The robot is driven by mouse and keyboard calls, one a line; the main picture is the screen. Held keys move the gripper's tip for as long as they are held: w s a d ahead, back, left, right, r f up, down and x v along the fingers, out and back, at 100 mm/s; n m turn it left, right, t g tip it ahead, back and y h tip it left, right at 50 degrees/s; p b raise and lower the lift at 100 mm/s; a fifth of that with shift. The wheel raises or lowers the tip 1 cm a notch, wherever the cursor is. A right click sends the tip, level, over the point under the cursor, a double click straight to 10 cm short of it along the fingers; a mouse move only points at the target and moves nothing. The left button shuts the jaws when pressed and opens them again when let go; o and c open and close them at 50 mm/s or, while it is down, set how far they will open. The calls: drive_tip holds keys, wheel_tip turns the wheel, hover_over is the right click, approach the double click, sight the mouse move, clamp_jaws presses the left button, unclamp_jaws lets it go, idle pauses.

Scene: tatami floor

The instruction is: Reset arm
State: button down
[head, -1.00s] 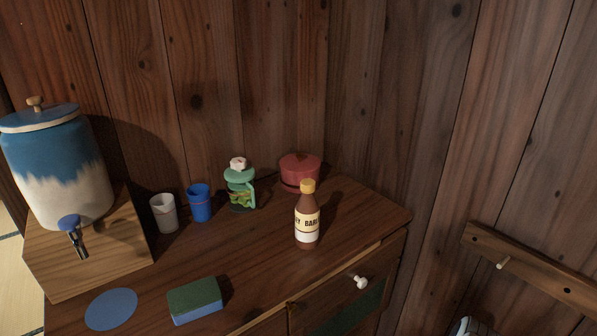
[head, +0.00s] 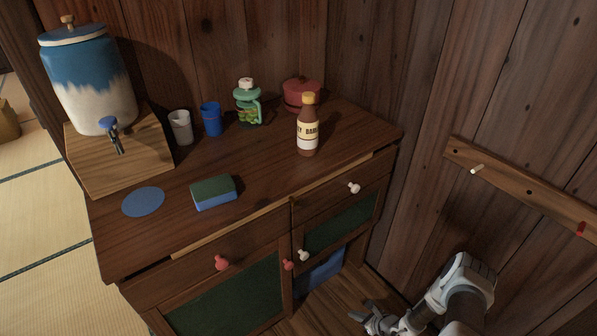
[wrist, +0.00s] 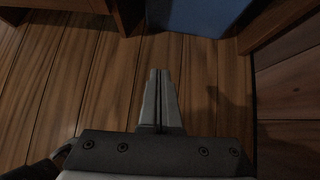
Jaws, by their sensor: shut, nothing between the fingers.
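My gripper (head: 366,318) shows at the bottom of the head view, low in front of the right end of the wooden cabinet (head: 240,232). In the wrist view my gripper (wrist: 160,76) has its two fingers together with nothing between them. It points over a bare wood floor (wrist: 90,80). A blue thing (wrist: 195,15) lies ahead of the fingertips, apart from them; it also shows under the cabinet's right part in the head view (head: 322,272).
The cabinet top holds a dispenser (head: 88,85), white cup (head: 181,128), blue cup (head: 211,120), green jar (head: 248,104), red pot (head: 302,94), sauce bottle (head: 308,128), sponge (head: 213,192) and blue disc (head: 143,202). A peg rail (head: 520,190) is on the right wall.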

drive_tip(key=w+r+n+y, duration=0.1)
drive_tip(key=w+r+n, duration=0.35)
drive_tip(key=r, duration=0.65)
drive_tip(key=w+r+n+y, duration=0.1)
drive_tip(key=w+r+n, duration=0.35)
drive_tip(key=r, duration=0.75)
drive_tip(key=w+a+r+n+g, duration=0.1)
drive_tip(key=a+r+n, duration=0.2)
drive_tip(key=r, duration=0.7)
drive_tip(key=a+r+n+g, duration=0.2)
drive_tip(key=r+n, duration=0.1)
drive_tip(key=r, duration=0.7)
drive_tip(key=s+a+r+n+g+h, duration=0.15)
drive_tip(key=s+r+n, duration=0.35)
drive_tip(key=r, duration=0.5)
drive_tip(key=s+a+r+n+t+h, duration=0.1)
drive_tip(key=s+a+r+n+h, duration=0.15)
drive_tip(key=s+r, duration=0.6)
drive_tip(key=s+d+r+n+t+h, duration=0.1)
drive_tip(key=s+d+r+n+h, duration=0.2)
drive_tip(key=s, duration=0.5)
drive_tip(key=s+r+n+t+h, duration=0.1)
drive_tip(key=s+r+n, duration=0.2)
drive_tip(key=s+r, duration=0.45)
wheel_tip(320, 180, up, 20)
drive_tip(key=s+p, duration=0.1)
drive_tip(key=p, duration=2.1)
drive_tip(key=shift+d+r, duration=0.15)
drive_tip(key=shift+r, duration=0.1)
